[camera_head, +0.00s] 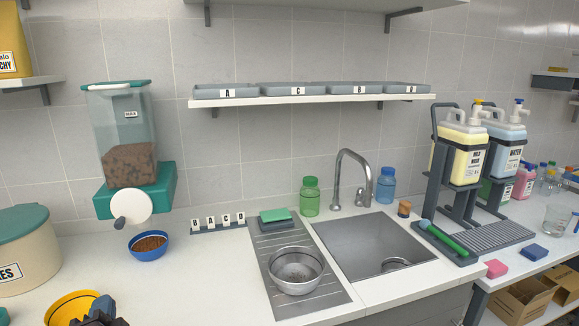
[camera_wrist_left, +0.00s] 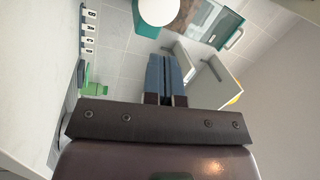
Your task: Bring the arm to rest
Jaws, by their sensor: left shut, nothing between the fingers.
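My left gripper (camera_head: 103,307) shows at the bottom left edge of the head view, over the counter and beside a yellow bowl (camera_head: 68,304). In the left wrist view its two blue fingers (camera_wrist_left: 165,72) lie together, shut and with nothing between them. Most of the left arm is out of the head view. My right gripper is in neither view.
A blue bowl of kibble (camera_head: 148,252) stands under the kibble dispenser (camera_head: 128,140). A metal bowl (camera_head: 296,270) sits on the drainboard (camera_head: 262,238) beside the sink (camera_head: 372,245). A beige bin (camera_head: 25,250) stands at the left. The counter between the bowls is clear.

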